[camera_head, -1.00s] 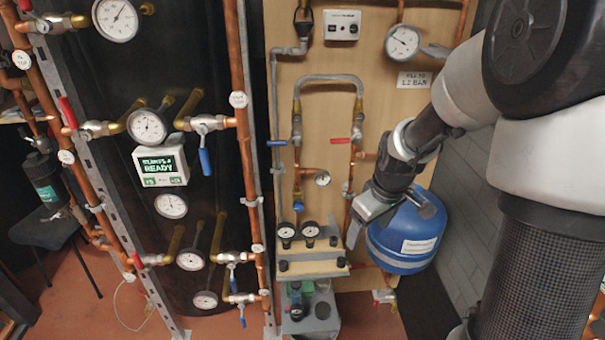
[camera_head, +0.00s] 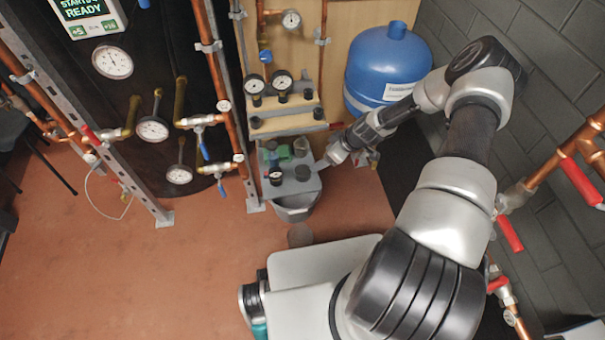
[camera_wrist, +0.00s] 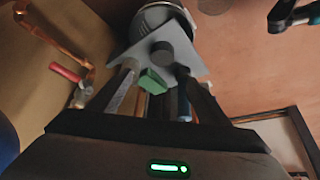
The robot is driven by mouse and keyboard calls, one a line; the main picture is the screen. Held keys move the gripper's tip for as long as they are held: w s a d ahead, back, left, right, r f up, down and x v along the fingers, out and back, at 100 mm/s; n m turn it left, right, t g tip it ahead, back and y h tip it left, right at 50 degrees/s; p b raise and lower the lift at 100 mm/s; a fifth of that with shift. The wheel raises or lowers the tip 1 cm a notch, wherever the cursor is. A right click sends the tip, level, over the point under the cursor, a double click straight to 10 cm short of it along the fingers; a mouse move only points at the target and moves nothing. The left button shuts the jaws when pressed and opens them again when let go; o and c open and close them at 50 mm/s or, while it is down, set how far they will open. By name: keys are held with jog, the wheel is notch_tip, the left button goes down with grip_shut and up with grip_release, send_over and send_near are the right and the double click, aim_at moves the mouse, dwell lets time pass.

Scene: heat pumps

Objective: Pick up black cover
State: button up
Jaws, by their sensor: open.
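A small dark round piece that looks like the black cover (camera_head: 302,172) sits on the right part of a low grey shelf (camera_head: 287,187). In the wrist view a dark round piece (camera_wrist: 163,53), likely the same one, stands on the grey plate (camera_wrist: 193,62) just beyond my fingertips. My gripper (camera_head: 328,160) is at the right edge of the shelf, close to the cover. In the wrist view my gripper (camera_wrist: 157,69) is open, with its fingers apart over the plate and nothing clearly held. A green block (camera_wrist: 152,81) shows between the fingers.
A small gauge (camera_head: 275,177) and a green item (camera_head: 284,153) share the shelf. A grey bucket (camera_head: 297,212) stands below. A ledge with two gauges (camera_head: 268,86) is behind, and a blue tank (camera_head: 388,62) stands behind my forearm. Open floor (camera_head: 150,270) lies left.

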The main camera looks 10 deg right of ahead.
jog(key=b, duration=0.2)
send_near(303, 171)
jog(key=x, duration=0.3)
jog(key=shift+w+d, duration=0.1)
jog(key=shift+w, duration=0.05)
jog(key=b+x, duration=0.2)
jog(key=x, duration=0.3)
jog(key=shift+f, duration=0.1)
jog(key=c, duration=1.1)
